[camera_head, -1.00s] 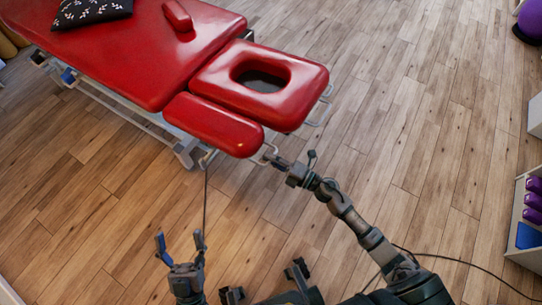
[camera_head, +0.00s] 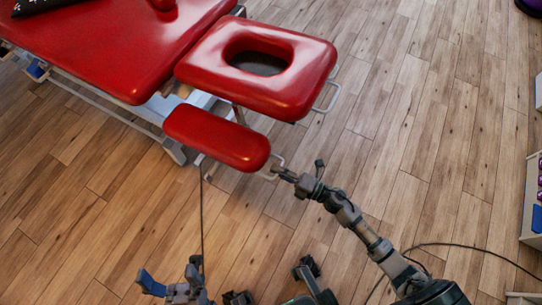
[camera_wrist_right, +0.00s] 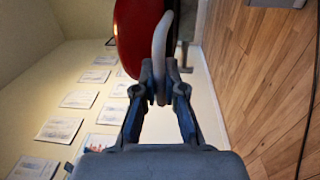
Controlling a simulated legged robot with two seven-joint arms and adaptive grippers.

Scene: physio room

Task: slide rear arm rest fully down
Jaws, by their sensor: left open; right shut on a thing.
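The red padded arm rest (camera_head: 217,138) sits at the near side of the red headrest (camera_head: 262,65), lower than it, with a gap between them. A light metal loop handle (camera_head: 275,163) sticks out of its right end. My right gripper (camera_head: 282,172) is shut on this handle. In the right wrist view the fingers (camera_wrist_right: 164,88) close around the handle bar (camera_wrist_right: 161,45), with the red pad (camera_wrist_right: 134,30) just beyond. My left gripper (camera_head: 173,273) is open and empty above the floor at the bottom, apart from the table.
The red treatment table (camera_head: 110,50) fills the upper left, with a pale frame below. Another metal loop (camera_head: 328,98) sticks out by the headrest. A dark cable hangs below the arm rest. A shelf (camera_head: 533,190) stands at the right edge. Wooden floor is clear between.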

